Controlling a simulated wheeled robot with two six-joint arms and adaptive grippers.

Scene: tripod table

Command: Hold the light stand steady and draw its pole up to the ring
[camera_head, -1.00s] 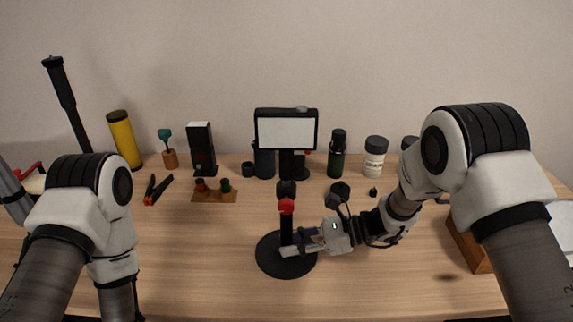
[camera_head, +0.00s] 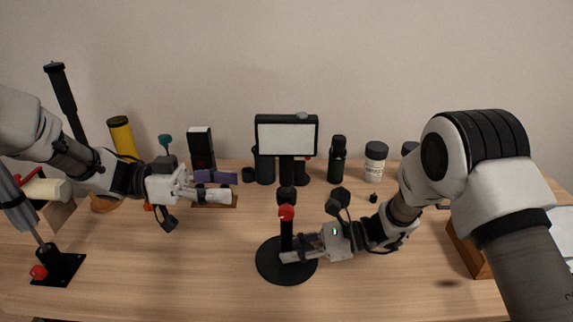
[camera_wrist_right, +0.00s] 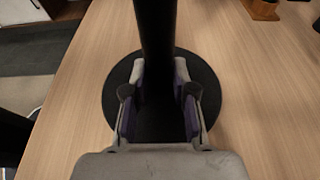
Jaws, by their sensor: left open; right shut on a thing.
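The light stand has a round black base (camera_head: 270,262) flat on the table, a black upright pole (camera_head: 286,238), and a red knob (camera_head: 286,213) on the pole. A wide panel with a pale face (camera_head: 287,136) shows above it; whether it belongs to the stand I cannot tell. My right gripper (camera_head: 284,256) is shut on the lower part of the pole, just above the base. In the right wrist view its fingers (camera_wrist_right: 160,92) lie on both sides of the pole (camera_wrist_right: 156,35). My left gripper (camera_head: 233,186) is open and empty, left of the pole. I cannot make out the ring.
Behind stand a yellow cylinder (camera_head: 122,137), a black box (camera_head: 201,148), a dark bottle (camera_head: 337,160) and a white jar (camera_head: 375,163). A black plate with a red knob (camera_head: 60,269) is at the left. A wooden box (camera_head: 466,246) is at the right. The front middle is clear.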

